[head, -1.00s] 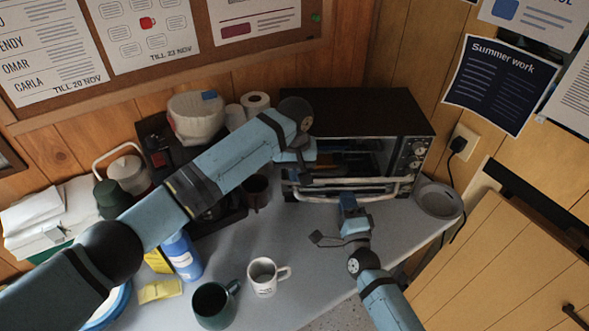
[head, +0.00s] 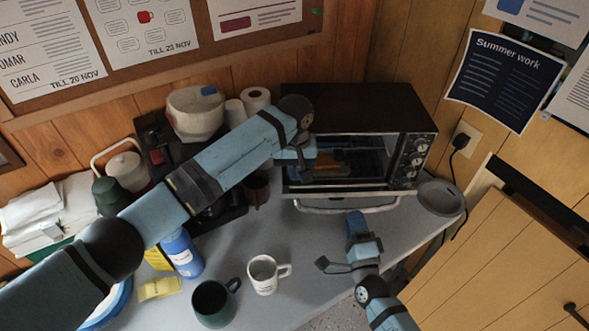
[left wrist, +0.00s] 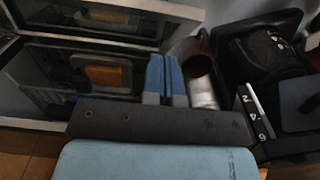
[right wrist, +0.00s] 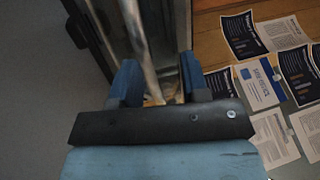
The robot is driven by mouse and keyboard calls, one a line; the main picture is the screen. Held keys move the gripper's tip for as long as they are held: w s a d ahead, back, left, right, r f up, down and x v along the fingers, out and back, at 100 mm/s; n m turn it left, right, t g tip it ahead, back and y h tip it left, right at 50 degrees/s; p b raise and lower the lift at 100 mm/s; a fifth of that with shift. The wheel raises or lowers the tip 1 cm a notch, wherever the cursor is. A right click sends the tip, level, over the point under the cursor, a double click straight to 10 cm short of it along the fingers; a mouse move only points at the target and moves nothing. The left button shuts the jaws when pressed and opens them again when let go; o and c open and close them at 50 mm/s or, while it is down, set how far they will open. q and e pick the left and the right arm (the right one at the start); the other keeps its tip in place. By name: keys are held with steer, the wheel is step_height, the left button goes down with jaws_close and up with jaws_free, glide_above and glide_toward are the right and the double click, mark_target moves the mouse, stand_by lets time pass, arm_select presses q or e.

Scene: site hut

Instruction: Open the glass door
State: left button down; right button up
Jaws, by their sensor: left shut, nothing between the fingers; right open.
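The black toaster oven (head: 372,105) stands at the back of the counter. Its glass door, with a pale bar handle (head: 350,208), is tipped down at the front, and the oven interior (head: 345,163) shows. My left gripper (head: 300,178) is shut and empty at the left side of the oven opening; its fingers also show in the left wrist view (left wrist: 165,80). My right gripper (head: 355,220) is open, just in front of the handle. In the right wrist view (right wrist: 157,83) the handle bar (right wrist: 140,45) appears between the fingertips; I cannot tell whether they touch it.
A white mug (head: 263,276) and a dark green mug (head: 211,303) stand on the counter in front. A blue bottle (head: 182,253) is left of them. A coffee machine (head: 160,150) is left of the oven, and a grey round dish (head: 440,198) is right of it.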

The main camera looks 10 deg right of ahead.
arm_select(q)
steer(key=shift+s+r, duration=0.35)
steer(key=shift+s, duration=0.05)
steer(key=shift+w+f, duration=0.1)
steer(key=shift+w, duration=0.1)
steer(key=shift+r+p, duration=0.2)
steer(key=shift+p, duration=0.25)
steer(key=shift+r+p, duration=0.1)
steer(key=shift+p, duration=0.8)
steer(key=shift+f, duration=0.2)
arm_select(e)
steer(key=s+a+f+n+g+y, duration=0.1)
steer(key=s+f+n+g, duration=0.3)
steer(key=s+n, duration=0.4)
steer(key=s+a+f+n+g+y, duration=0.2)
steer(key=s+n+g, duration=0.3)
steer(key=s+n, duration=0.4)
steer(key=f+n+y, duration=0.1)
steer(key=n, duration=0.3)
steer(key=shift+s+a+f+g, duration=0.3)
steer(key=shift+f, duration=0.05)
